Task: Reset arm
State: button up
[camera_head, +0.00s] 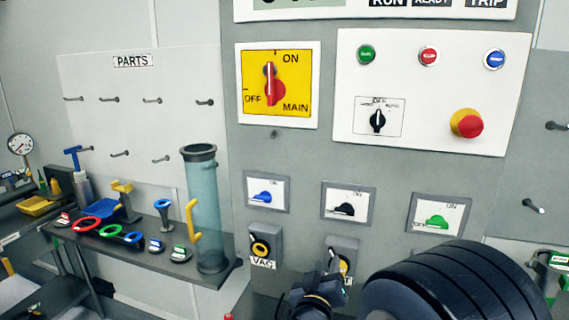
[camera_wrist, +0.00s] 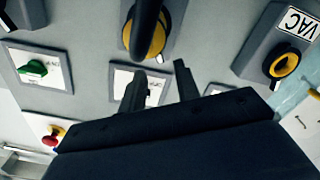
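My gripper (camera_wrist: 160,78) shows in the wrist view with its two dark fingers apart and nothing seen between them. In the head view my dark gripper (camera_head: 330,262) is in front of the lower panel, partly covering the middle grey switch box (camera_head: 343,244) with its yellow knob. In the wrist view, which looks turned over, that yellow and black knob (camera_wrist: 148,38) is just beyond the fingertips. I cannot tell whether the fingers touch it. My large dark arm link fills the lower right of the head view.
The VAC switch (camera_head: 261,247) is left of my gripper. Blue (camera_head: 264,196), black (camera_head: 345,210) and green (camera_head: 437,222) switches sit above. A red emergency button (camera_head: 466,124) protrudes. A clear tube (camera_head: 206,215) stands on the parts shelf (camera_head: 216,278) at left.

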aim_at(331, 252)
jog(key=shift+m, duration=0.3)
jog(key=x, duration=0.4)
jog(key=shift+w+d, duration=0.2)
jog(key=shift+w, duration=0.05)
jog(key=shift+s+d+r+m+b, duration=0.1)
jog(key=shift+s+d+m+b, duration=0.1)
jog(key=shift+m, duration=0.5)
jog(key=shift+s+d+r+m+b, duration=0.1)
jog(key=shift+d+m+b, duration=0.15)
jog(key=shift+m, duration=0.45)
